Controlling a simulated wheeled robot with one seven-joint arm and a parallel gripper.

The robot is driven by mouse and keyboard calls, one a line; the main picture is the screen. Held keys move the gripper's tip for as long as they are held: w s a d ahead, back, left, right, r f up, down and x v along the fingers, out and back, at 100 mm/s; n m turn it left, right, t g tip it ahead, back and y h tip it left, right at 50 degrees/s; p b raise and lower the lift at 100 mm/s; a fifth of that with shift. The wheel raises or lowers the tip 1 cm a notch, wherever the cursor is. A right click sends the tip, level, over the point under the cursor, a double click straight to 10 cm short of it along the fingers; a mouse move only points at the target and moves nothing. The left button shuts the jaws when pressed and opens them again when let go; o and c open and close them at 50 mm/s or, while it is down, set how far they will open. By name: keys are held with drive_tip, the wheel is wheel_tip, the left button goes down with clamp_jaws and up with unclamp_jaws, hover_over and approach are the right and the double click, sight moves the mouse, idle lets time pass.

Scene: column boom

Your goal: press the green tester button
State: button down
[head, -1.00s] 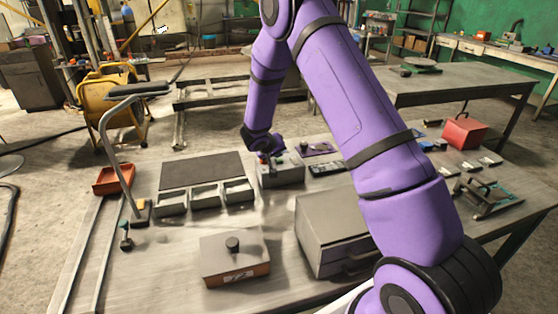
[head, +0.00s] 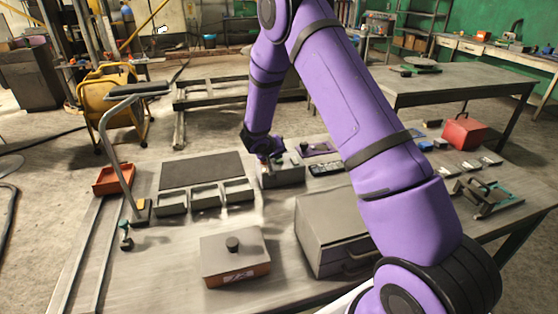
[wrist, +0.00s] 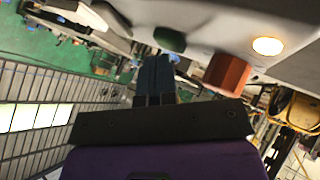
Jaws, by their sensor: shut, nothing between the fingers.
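The tester is a grey box (head: 288,176) on the workbench, behind the grey drawer box. In the wrist view its grey face (wrist: 210,22) spans the top, with a dark green button (wrist: 170,40), an orange-red knob (wrist: 228,72) and a lit, warm-white lamp (wrist: 268,46). My gripper (wrist: 157,62) is shut and empty, its dark fingertips just short of or at the green button; I cannot tell whether they touch. In the head view my gripper (head: 272,160) is low over the tester's left part and hides the button.
A grey drawer box (head: 325,225) and a box with a black knob (head: 235,262) stand in front. Open grey bins (head: 205,198) and a lamp stand (head: 118,150) are to the left. A red box (head: 464,133) is at the right.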

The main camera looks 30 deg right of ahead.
drive_tip(key=shift+r, duration=0.1)
idle(0.4)
drive_tip(key=shift+r, duration=0.75)
drive_tip(key=shift+r, duration=2.5)
drive_tip(key=shift+a, duration=0.1)
